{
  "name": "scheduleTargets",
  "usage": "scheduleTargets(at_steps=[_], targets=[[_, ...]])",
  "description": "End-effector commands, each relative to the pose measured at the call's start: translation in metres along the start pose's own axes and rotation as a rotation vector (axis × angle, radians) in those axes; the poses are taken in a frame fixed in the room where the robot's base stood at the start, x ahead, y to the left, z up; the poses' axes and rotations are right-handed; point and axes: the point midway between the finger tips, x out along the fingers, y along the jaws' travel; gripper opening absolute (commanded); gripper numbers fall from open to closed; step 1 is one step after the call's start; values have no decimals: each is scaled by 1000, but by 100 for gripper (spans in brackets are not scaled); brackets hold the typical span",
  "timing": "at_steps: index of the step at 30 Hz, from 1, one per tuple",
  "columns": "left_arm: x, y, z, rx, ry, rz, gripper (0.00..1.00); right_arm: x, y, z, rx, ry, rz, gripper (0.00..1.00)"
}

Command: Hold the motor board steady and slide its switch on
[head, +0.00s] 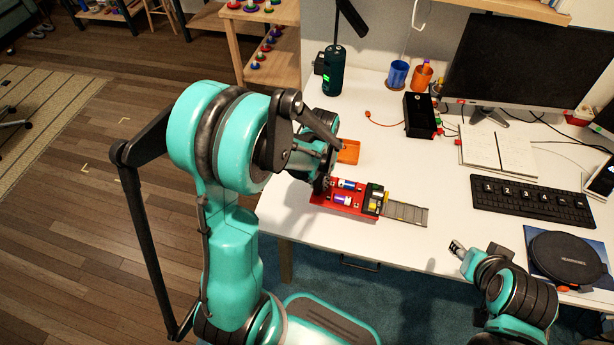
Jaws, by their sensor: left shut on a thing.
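The motor board (360,210) appears to be the red board near the desk's front edge, with blue-and-white cylinders on it. A black block with yellow parts (375,197) sits at its right end, and a grey ribbed strip (406,212) extends from there. The switch is too small to make out. My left gripper (323,186) is shut on the board's left end, its fingers mostly hidden by my arm. My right gripper (457,247) is right of the board and apart from it, at the desk's front edge; its jaw opening is unclear.
An orange tray (349,152) lies behind the board. A black box (419,116), open notebook (498,150), keyboard (532,203) and monitor (530,65) stand farther back and right. A round black device (566,257) lies at right. White desk surface is clear behind the strip.

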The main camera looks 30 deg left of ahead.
Motion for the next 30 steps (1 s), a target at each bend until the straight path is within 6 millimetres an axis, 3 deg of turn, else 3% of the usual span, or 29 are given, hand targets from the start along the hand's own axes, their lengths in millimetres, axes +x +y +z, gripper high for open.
scheduleTargets(at_steps=[6, 11, 30], targets=[[-25, 37, 14, 4, 0, 0, 0, -12, 0, -8, 0, 0, 0, 45], [-31, 48, 18, 1, 0, 0, 0, -13, 0, -10, 0, 0, 0, 45], [-2, 51, 19, 0, 0, 0, 0, 8, 0, 6, 0, 0, 0, 45]])
